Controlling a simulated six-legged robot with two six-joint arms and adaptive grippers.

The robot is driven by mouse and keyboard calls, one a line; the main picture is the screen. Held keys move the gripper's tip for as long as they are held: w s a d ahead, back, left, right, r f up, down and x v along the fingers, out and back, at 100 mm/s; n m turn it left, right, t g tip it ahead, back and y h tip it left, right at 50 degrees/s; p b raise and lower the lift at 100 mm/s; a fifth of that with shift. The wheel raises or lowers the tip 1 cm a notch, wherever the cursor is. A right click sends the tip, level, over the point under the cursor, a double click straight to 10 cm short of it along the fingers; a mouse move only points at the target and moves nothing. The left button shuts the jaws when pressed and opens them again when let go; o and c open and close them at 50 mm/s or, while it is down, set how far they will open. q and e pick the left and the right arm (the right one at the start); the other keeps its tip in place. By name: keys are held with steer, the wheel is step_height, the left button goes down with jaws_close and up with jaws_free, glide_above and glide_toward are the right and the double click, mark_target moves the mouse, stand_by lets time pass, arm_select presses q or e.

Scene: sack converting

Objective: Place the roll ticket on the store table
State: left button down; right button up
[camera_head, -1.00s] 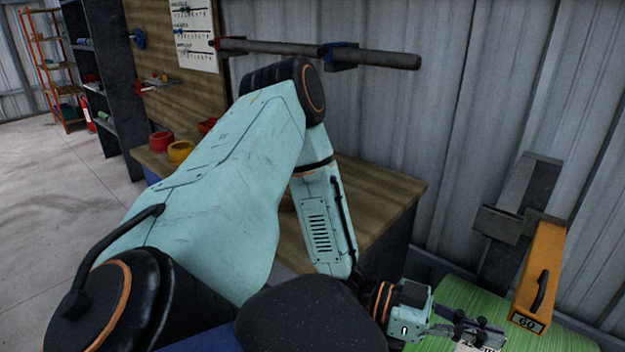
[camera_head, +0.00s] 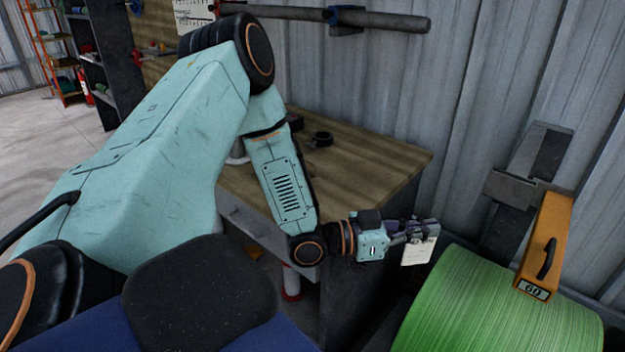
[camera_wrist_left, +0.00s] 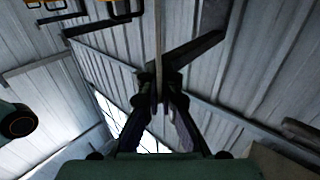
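My left gripper (camera_head: 425,230) is shut on the roll ticket (camera_head: 418,251), a small white card with faint print. The ticket hangs below the fingertips, in the air between the wooden-topped table (camera_head: 370,165) and the green roll. In the left wrist view my left gripper (camera_wrist_left: 160,105) has its fingers closed together, with the ticket (camera_wrist_left: 158,45) seen nearly edge-on between them. The table stands to the left of the gripper, its right end close by; I take it as the store table. My right gripper is not in view.
The large green roll (camera_head: 480,310) lies at the lower right, beside an orange block marked 60 (camera_head: 545,245) on a grey bracket. The table's front right part is bare. A corrugated wall stands behind.

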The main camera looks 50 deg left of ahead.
arm_select(q)
steer(key=w+a+n+t+y+b, duration=0.2)
steer(key=w+a+n+t+y, duration=0.15)
steer(key=w+a+y, duration=0.4)
steer(key=w+a+r+n+g+y+b, duration=0.35)
steer(key=a+n+y, duration=0.25)
steer(key=a+y, duration=0.2)
steer(key=w+a+r+n+g+y+b, duration=0.2)
steer(key=a+r+n+y+b, duration=0.1)
steer(key=a+r+n+y, duration=0.35)
steer(key=s+a+f+n+g+y+b, duration=0.1)
steer(key=s+a+n+g+y+b, duration=0.25)
steer(key=s+n+g+y, duration=0.35)
steer(key=shift+m+g+h, duration=0.6)
steer(key=shift+h, duration=0.1)
steer(key=f+b, duration=0.1)
steer(key=f, duration=0.2)
steer(key=w+f+b, duration=0.1)
steer(key=f+b, duration=0.1)
steer(key=f, duration=0.1)
steer(key=f+b, duration=0.1)
steer(key=f, duration=0.2)
steer(key=shift+w+f, duration=0.3)
steer(key=shift+f, duration=0.1)
steer(key=shift+w, duration=0.1)
